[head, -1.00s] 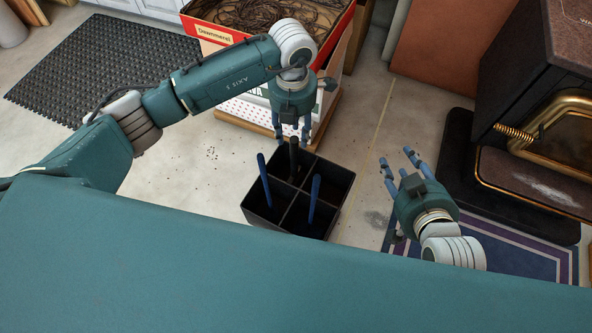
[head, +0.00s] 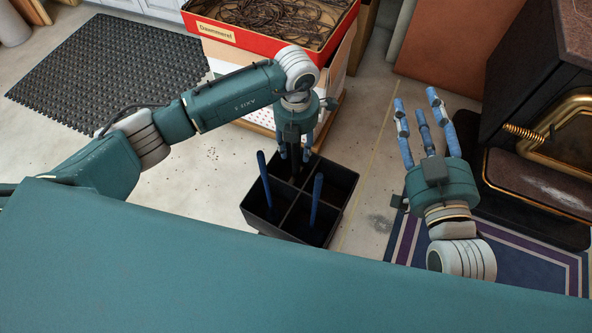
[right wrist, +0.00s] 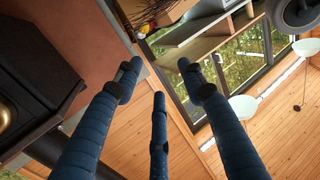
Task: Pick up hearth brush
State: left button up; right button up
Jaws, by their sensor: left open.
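A black divided caddy (head: 262,215) stands on the floor, holding several upright handles. Two are blue: a left blue handle (head: 264,178) and a right blue handle (head: 316,195). A dark handle (head: 296,166) rises from a back compartment. Which handle is the hearth brush's I cannot tell; the lower ends are hidden in the caddy. My left gripper (head: 296,157) is open and points down over the back of the caddy, its fingers around the top of the dark handle. My right gripper (head: 424,105) is raised to the right of the caddy, fingers spread and empty, also in the right wrist view (right wrist: 157,80).
A red box (head: 270,28) of dark tangled material stands behind the caddy. A stove (head: 540,70) with a brass rail is at the right, beside a purple-blue rug (head: 500,262). A black rubber mat (head: 110,70) lies at the back left. Bare floor surrounds the caddy.

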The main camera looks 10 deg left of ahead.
aim_at(296, 159)
pick_arm(q)
jog(key=f, duration=0.1)
jog(key=f+b, duration=0.1)
jog(key=f, duration=0.2)
jog(key=shift+s+f+b, duration=0.3)
jog(key=shift+s+f, duration=0.05)
jog(key=shift+f, duration=0.1)
grip_shut()
pick_arm(e)
notch_tip(296, 159, up, 10)
jog(key=s+t+y, duration=0.1)
jog(key=t+y, duration=0.1)
jog(key=t, duration=0.2)
jog(key=shift+s+a+f+t, duration=0.15)
jog(key=shift+s+a+t, duration=0.15)
jog(key=shift+a, duration=0.1)
